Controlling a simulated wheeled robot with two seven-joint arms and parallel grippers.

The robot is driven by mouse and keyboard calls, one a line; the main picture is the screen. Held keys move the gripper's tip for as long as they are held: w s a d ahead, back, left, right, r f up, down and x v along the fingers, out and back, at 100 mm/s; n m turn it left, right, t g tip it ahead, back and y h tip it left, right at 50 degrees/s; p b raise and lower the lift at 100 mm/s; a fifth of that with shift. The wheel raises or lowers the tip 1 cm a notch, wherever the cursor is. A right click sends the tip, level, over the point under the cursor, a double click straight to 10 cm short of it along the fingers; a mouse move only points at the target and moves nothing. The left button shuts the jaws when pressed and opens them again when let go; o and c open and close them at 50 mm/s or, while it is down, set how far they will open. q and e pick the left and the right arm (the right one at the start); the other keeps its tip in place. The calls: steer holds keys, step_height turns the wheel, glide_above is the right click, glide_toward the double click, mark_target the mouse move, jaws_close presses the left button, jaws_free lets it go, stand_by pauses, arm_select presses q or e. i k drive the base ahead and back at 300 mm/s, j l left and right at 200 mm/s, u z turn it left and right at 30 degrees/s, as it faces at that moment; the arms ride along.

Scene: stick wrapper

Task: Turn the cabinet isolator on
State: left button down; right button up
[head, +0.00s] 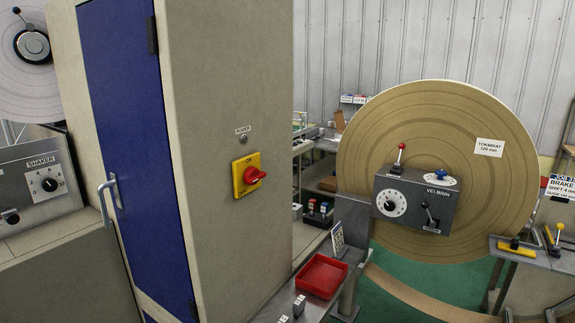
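The cabinet isolator (247,175) is a yellow plate with a red rotary handle (254,175), on the beige side wall of the cabinet (225,90). The red handle looks turned roughly sideways, with its tip pointing right. Small lettering on the plate is too small to read with certainty. A small round lamp (243,140) under a "POWER" label sits above the isolator and looks dark. Neither of my grippers shows in the head view, and nothing touches the handle.
The cabinet's blue door (125,110) has a grey handle (110,195) at left. A grey box with a "SHAKER" dial (48,184) stands left of it. A large brown roll (440,120) with a control box (414,200) stands right. A red tray (322,276) sits on a bench below.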

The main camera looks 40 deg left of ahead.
mark_target(252, 175)
steer(key=i+u, duration=0.4)
steer(key=i+l+u, duration=0.15)
steer(key=u, duration=0.2)
steer(key=i+l+u, duration=0.2)
steer(key=u, duration=0.2)
steer(key=i+l+u, duration=0.25)
steer(key=u, duration=0.15)
